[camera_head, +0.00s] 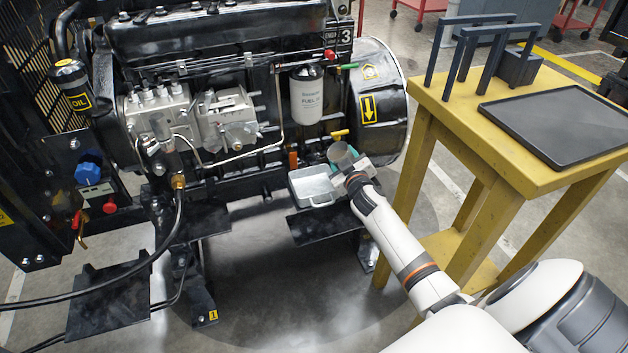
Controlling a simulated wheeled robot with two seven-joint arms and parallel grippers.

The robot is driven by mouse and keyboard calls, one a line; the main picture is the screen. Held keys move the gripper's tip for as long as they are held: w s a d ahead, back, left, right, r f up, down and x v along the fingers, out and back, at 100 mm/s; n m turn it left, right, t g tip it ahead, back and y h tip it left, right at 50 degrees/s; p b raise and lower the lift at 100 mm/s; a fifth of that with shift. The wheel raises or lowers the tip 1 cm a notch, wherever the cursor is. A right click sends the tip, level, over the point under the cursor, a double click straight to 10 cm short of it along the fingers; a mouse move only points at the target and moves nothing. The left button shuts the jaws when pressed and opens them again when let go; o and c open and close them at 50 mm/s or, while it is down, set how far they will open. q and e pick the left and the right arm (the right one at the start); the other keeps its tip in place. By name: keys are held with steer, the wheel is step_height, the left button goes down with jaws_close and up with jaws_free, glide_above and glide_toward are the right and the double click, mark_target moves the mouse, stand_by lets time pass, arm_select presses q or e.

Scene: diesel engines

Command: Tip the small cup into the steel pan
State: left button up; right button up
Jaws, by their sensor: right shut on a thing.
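The steel pan (312,187) is a shallow, light grey rectangular tray on a dark ledge in front of the engine, below the white fuel filter. The small cup (338,153) is a grey cylinder just above and right of the pan. My right gripper (348,167) is shut on the cup, at the pan's right edge. The cup looks tilted; its contents are too small to tell. The gripper hides part of the cup and of the ledge behind it. My left gripper is not in view.
The diesel engine (235,45) fills the back, with a round black housing (382,100) right of the pan. A yellow table (465,110) stands at the right, bearing a black tray (560,118) and dark frames (480,45). A black hose (165,245) crosses the left.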

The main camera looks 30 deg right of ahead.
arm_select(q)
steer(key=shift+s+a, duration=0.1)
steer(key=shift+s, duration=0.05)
arm_select(e)
steer(key=shift+w+a+r+n, duration=0.1)
steer(key=shift+a+r+n, duration=0.1)
steer(key=shift+r+n, duration=0.15)
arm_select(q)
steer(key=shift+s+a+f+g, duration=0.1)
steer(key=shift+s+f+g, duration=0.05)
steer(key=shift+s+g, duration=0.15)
arm_select(e)
steer(key=shift+a+r, duration=0.15)
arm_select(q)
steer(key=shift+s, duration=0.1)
